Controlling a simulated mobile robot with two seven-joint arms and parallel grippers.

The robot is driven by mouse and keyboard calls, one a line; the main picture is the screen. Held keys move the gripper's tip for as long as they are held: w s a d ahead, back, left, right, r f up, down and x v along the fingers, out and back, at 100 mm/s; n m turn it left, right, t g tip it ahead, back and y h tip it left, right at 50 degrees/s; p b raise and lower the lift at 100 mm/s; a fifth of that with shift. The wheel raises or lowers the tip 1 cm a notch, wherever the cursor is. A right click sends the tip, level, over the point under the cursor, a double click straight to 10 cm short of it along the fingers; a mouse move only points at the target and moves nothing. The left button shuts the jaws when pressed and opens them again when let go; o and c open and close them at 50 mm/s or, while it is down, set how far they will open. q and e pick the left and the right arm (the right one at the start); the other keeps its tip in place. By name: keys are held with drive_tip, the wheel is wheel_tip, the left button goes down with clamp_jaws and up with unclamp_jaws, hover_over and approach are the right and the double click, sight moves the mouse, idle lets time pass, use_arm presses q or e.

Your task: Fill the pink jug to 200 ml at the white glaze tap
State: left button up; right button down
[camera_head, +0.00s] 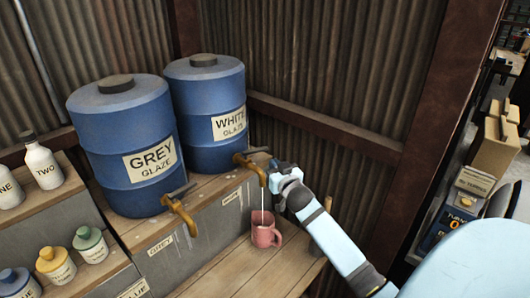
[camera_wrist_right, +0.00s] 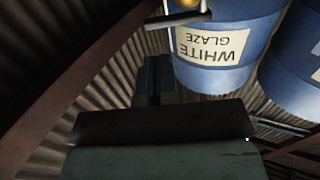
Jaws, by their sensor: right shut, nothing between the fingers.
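The pink jug (camera_head: 266,235) stands upright on the wooden bench under the white glaze tap (camera_head: 250,165). A thin pale stream (camera_head: 262,202) runs from the spout down into the jug. The fill level and any marks cannot be read. The tap belongs to the blue WHITE GLAZE barrel (camera_head: 206,90), whose label shows upside down in the wrist view (camera_wrist_right: 208,52). My right gripper (camera_head: 274,170) is shut and empty, just right of the tap, close to its handle; whether it touches is unclear. My left gripper is out of view.
The blue GREY GLAZE barrel (camera_head: 122,120) stands to the left, with its own brass tap (camera_head: 180,212). Labelled bottles (camera_head: 42,165) and small jars (camera_head: 90,245) fill the left shelves. Corrugated wall closes the back. Bare bench (camera_head: 245,275) lies in front of the jug.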

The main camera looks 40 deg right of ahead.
sight(263, 150)
drive_tip(key=p+x, duration=0.1)
drive_tip(key=x, duration=0.5)
drive_tip(key=shift+w, duration=0.35)
drive_tip(key=shift+w+d, duration=0.15)
drive_tip(key=shift+w, duration=0.1)
drive_tip(key=shift+f, duration=0.1)
